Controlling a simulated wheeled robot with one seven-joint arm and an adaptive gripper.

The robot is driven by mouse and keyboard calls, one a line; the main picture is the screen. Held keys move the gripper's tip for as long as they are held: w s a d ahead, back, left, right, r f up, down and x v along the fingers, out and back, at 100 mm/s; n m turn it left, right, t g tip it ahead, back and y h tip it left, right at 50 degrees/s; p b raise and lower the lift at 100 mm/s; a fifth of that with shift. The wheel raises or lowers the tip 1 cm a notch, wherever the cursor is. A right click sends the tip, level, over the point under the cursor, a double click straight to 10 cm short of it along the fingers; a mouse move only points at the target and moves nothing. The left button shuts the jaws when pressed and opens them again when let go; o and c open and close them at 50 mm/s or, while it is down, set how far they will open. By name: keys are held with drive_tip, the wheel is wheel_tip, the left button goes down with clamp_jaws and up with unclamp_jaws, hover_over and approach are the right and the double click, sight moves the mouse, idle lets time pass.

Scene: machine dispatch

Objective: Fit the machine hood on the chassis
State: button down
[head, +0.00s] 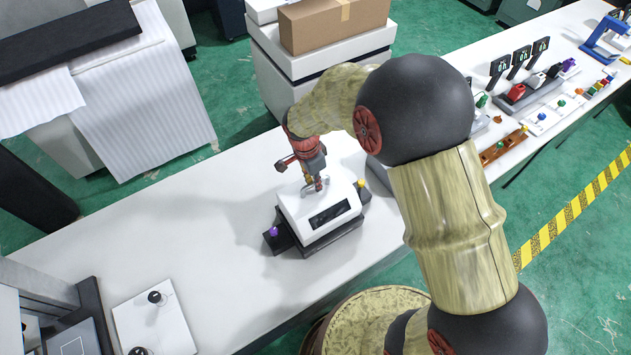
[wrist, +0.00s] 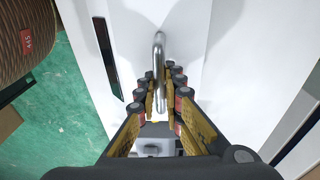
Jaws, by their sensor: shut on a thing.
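The machine hood (head: 295,207) is a white cover with a dark window on its front and a metal handle on top. It sits over the dark chassis (head: 283,240), whose ends stick out on both sides with a purple knob at the left and a yellow one at the right. My gripper (head: 319,184) is above the hood, shut on its handle. In the wrist view the handle (wrist: 159,45) runs between the fingers of my gripper (wrist: 162,88). I cannot tell whether the hood rests fully on the chassis; its underside is hidden.
The white bench (head: 170,235) is clear around the chassis on the left. A white plate with black knobs (head: 155,315) lies at the lower left. Several small machines and coloured parts (head: 530,90) stand at the upper right. A cardboard box (head: 335,25) is behind.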

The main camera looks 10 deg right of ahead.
drive_tip(key=shift+f, duration=0.25)
drive_tip(key=c, duration=1.8)
unclamp_jaws()
drive_tip(key=shift+c, duration=0.2)
wheel_tip(320, 180, up, 12)
drive_tip(key=a, duration=0.1)
drive_tip(key=shift+a, duration=0.3)
